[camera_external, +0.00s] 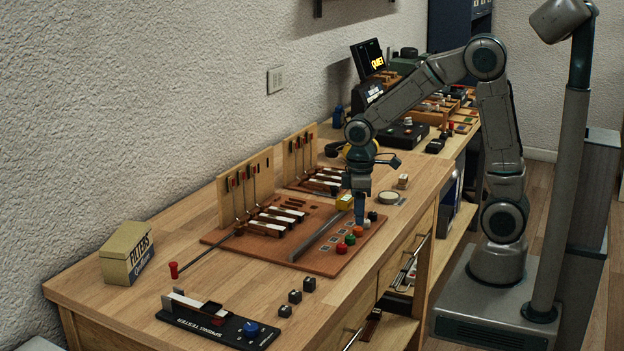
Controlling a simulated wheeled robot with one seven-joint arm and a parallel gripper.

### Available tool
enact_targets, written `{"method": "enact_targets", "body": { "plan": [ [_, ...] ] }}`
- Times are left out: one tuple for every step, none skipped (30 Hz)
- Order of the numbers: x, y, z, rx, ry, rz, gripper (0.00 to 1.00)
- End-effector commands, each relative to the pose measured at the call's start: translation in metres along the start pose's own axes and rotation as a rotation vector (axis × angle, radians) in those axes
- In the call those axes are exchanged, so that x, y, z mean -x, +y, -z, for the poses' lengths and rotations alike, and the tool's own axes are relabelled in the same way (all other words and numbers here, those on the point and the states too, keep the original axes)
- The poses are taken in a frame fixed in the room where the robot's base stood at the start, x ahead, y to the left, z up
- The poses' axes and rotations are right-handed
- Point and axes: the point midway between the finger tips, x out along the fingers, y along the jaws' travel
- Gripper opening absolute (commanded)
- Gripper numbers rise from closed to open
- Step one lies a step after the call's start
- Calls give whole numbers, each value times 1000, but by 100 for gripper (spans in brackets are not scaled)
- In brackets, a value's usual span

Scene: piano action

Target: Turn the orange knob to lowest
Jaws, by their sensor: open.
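The orange knob (358,231) stands in a row of small coloured knobs near the right edge of the reddish-brown board (318,263). My gripper (360,221) points straight down right at the orange knob, with its fingers just above or around its top. The fingers are small here and partly overlap in the view, so I cannot tell whether they touch the knob. My gripper is open. The knob's pointer or scale setting is too small to read.
A red knob (341,248) and a green knob (350,239) stand close in front, and a dark green knob (372,215) close behind. A long metal rail (318,237) lies left of the row. The spring tester (215,325) is at the near end.

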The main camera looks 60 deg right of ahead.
Motion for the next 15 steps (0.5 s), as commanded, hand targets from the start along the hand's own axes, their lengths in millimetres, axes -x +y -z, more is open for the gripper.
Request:
{"method": "enact_targets", "body": {
  "plan": [
    [14,0,1,0,7,-3,45],
    [21,0,1,0,7,-3,45],
    [31,0,1,0,7,-3,45],
    [38,0,1,0,7,-3,45],
    [44,0,1,0,6,-2,45],
    [53,0,1,0,6,-2,45],
    [60,0,1,0,6,-2,45],
    [65,0,1,0,5,-2,45],
    [72,0,1,0,5,-2,45],
    [77,0,0,0,4,-2,45],
    [81,0,1,0,4,-2,45],
    [87,0,1,0,4,-1,45],
    [90,0,1,0,4,-2,45],
    [92,0,1,0,3,-1,45],
    [95,0,0,0,2,-1,45]
  ]
}}
